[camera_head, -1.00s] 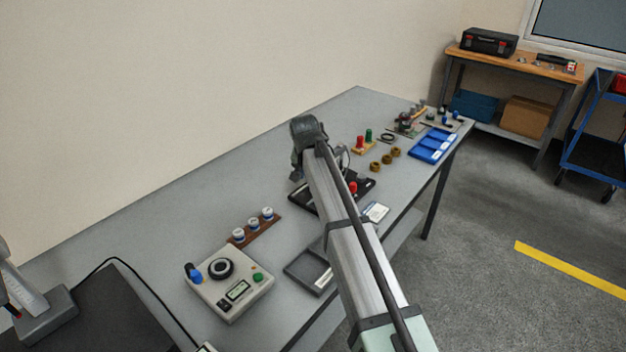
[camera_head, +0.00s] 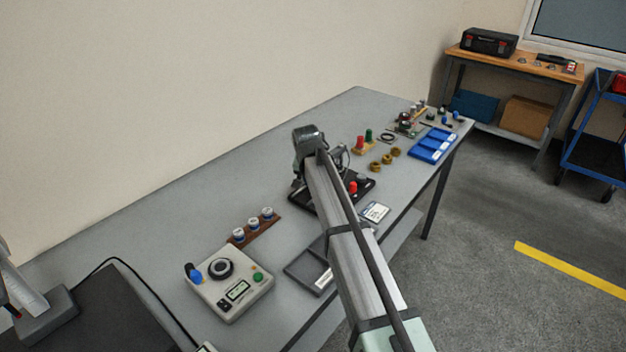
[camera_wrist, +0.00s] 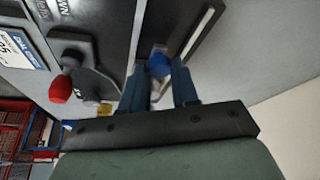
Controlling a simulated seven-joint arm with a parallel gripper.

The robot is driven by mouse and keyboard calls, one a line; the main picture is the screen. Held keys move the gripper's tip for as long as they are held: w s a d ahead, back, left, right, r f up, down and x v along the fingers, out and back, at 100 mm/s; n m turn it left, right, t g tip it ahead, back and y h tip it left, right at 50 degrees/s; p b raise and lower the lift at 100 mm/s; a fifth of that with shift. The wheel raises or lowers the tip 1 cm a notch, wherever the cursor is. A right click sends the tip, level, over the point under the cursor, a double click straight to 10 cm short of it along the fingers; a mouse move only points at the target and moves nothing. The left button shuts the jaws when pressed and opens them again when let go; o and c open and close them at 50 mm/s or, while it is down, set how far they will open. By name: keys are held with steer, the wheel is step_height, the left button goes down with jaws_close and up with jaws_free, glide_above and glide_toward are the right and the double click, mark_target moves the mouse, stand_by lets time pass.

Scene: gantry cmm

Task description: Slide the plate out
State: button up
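A black fixture (camera_head: 362,193) with a red knob stands on the grey bench in the head view, partly hidden by my arm. In the wrist view its dark surface (camera_wrist: 105,20) fills the top left, with the red knob (camera_wrist: 60,89) on a grey lever-like part. A dark bar with a pale strip (camera_wrist: 198,32) lies at the upper right. I cannot tell which part is the plate. My gripper (camera_wrist: 160,88) has its two blue fingers apart, with a blue round piece (camera_wrist: 159,66) showing between and beyond them. Contact is not clear. The fingers are hidden in the head view.
A control box (camera_head: 230,284), a rack with white-capped pieces (camera_head: 254,228) and a dark tray (camera_head: 302,271) are nearer. Brass rings (camera_head: 386,159) and blue bins (camera_head: 432,146) are farther. Bare bench lies along the wall.

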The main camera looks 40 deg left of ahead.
jaws_close()
steer(key=s, duration=0.9)
steer(key=shift+s, duration=0.25)
steer(key=shift+o, duration=1.4)
jaws_free()
steer(key=shift+s, duration=0.15)
steer(key=shift+o, duration=1.4)
steer(key=v, duration=1.3)
steer(key=shift+r, duration=0.4)
steer(key=shift+d, duration=0.1)
